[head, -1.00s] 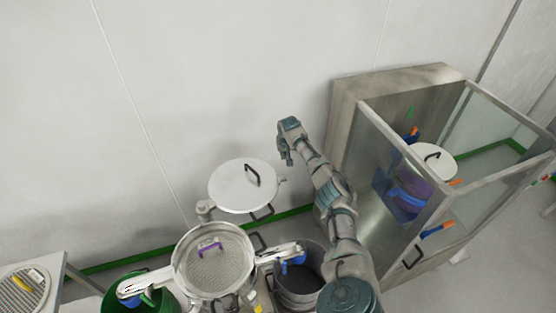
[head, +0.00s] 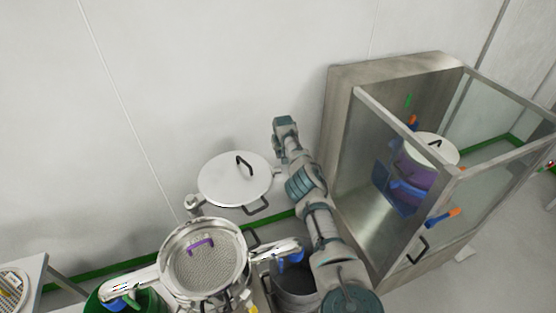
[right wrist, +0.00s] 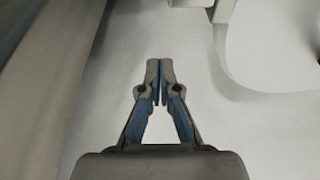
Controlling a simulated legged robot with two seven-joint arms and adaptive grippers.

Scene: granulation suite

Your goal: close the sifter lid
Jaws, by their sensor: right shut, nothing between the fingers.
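The sifter (head: 204,258) stands at the lower middle of the head view. Its round top is uncovered, showing a mesh with a purple handle (head: 201,245). The white round sifter lid (head: 222,188) is open behind it, swung back on a hinge arm at its left, with a black handle (head: 245,165) on its face. My right gripper (head: 281,155) is just right of the lid's edge, apart from it as far as I can tell, and small in this view. In the right wrist view its fingers (right wrist: 159,82) are shut and empty; a pale curved edge shows at right. My left gripper is not in view.
A glass-sided cabinet (head: 345,130) stands right of my right arm, with a purple container (head: 415,180) inside. A green bin (head: 150,300) and a grey bin (head: 297,282) stand under the sifter's outlets. A table (head: 35,268) is at left. A wall is behind.

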